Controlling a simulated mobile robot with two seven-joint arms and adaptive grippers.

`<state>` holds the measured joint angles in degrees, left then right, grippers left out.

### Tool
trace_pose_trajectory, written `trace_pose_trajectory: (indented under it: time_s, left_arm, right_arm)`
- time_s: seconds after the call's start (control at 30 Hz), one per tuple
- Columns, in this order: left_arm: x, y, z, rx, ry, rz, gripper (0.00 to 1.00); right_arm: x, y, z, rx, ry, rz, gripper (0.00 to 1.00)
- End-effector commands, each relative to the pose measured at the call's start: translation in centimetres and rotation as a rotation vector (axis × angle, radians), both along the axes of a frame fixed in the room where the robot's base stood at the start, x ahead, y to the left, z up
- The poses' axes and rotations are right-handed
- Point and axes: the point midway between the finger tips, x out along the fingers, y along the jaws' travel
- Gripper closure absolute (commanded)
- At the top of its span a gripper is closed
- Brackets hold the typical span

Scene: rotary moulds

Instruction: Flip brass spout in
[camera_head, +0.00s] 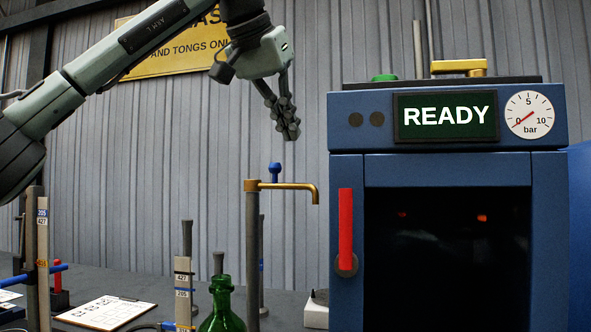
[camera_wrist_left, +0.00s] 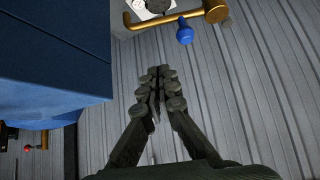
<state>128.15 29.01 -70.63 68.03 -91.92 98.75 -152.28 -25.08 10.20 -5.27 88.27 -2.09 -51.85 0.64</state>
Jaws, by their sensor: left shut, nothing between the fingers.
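The brass spout (camera_head: 300,186) is a horizontal pipe on top of a dark upright post (camera_head: 252,255). It points right toward the blue oven, and its end bends down. A blue knob (camera_head: 275,172) stands up on the spout near the post. In the left wrist view the spout (camera_wrist_left: 165,17) and its blue knob (camera_wrist_left: 184,32) show at the top, beyond the fingertips. My left gripper (camera_head: 289,128) is shut and empty, pointing down above the spout and apart from it. Its closed fingers also show in the left wrist view (camera_wrist_left: 158,85). My right gripper is not in view.
The blue oven (camera_head: 347,115) with a READY display and red handle (camera_head: 346,228) stands right of the spout. A green bottle (camera_head: 222,308), labelled posts (camera_head: 183,285) and a clipboard (camera_head: 105,312) are lower left. A white object (camera_head: 316,312) sits below the spout's end.

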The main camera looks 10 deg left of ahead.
Motion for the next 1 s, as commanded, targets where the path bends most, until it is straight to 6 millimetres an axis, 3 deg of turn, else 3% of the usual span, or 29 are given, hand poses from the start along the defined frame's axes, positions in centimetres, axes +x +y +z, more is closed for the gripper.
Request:
trace_pose_trajectory:
  time_s: [0.23,0.6,0.8,1.0]
  left_arm:
    - [1.7,-0.4,-2.0,0.000,0.004,0.000,1.00]
    - [6.8,-1.8,-7.7,0.000,0.004,0.000,1.00]
    - [3.7,-0.9,-7.8,-0.003,-0.001,0.001,1.00]
    - [2.8,-0.7,-8.1,-0.002,0.002,0.000,1.00]
  right_arm:
    - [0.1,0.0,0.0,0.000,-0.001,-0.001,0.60]
    - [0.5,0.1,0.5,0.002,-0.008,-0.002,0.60]
    - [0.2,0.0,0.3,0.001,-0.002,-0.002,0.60]
    - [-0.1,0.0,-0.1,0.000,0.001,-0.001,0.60]
